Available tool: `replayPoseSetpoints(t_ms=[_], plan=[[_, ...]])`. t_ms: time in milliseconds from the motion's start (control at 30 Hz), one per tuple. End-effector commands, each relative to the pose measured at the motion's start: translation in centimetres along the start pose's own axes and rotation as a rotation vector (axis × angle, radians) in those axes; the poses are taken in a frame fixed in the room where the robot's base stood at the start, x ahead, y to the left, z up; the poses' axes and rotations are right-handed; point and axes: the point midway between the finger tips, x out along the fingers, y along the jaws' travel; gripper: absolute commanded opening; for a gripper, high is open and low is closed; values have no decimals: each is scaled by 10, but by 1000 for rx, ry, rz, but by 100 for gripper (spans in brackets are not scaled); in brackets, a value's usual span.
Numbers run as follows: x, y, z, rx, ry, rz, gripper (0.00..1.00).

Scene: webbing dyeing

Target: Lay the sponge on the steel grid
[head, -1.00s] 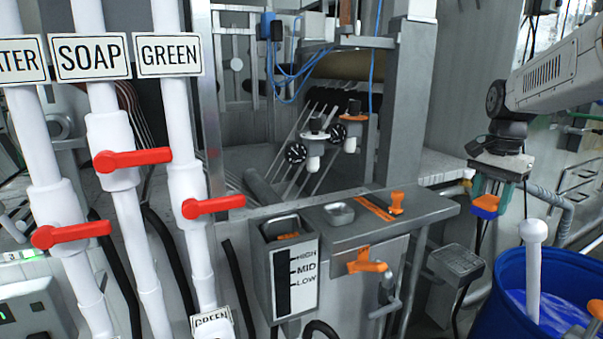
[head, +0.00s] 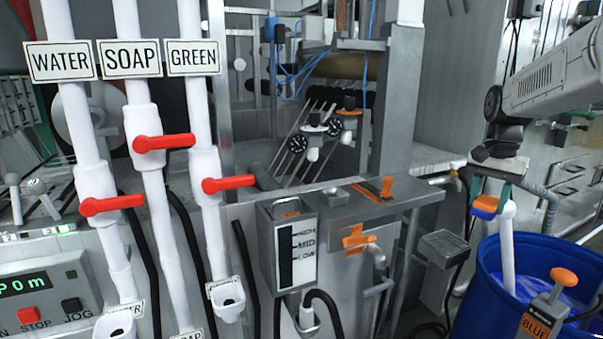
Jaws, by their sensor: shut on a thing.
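My gripper (head: 489,193) is at the right of the head view, pointing down with teal fingers. It is shut on a small blue and orange sponge (head: 486,208), held in the air beside the blue barrel's rim. A grey holder with a patterned top (head: 446,249), which looks like the steel grid, is mounted lower and to the left of the sponge. Its top looks bare. The sponge is apart from it.
A blue barrel (head: 490,303) with blue liquid, a white rod (head: 507,250) and an orange-handled BLUE tool (head: 546,310) stands at right. A steel counter (head: 350,205) with an orange lever (head: 387,187) is left of the grid. White pipes with red valve handles (head: 163,142) stand at left.

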Motion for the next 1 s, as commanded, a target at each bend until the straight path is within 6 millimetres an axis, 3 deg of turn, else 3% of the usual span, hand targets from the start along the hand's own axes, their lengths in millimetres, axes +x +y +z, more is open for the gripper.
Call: replayPoseSetpoints(t_ms=[267, 367, 600, 700, 900, 1000], plan=[[63, -38, -7, -287, -7, 4, 21], [97, -57, -4, -410, -8, 4, 21], [204, -108, 34, -723, -9, 4, 21], [237, -120, 53, -786, -8, 3, 21], [272, -130, 81, -831, -4, 2, 21], [289, -126, 92, -839, -5, 2, 21]])
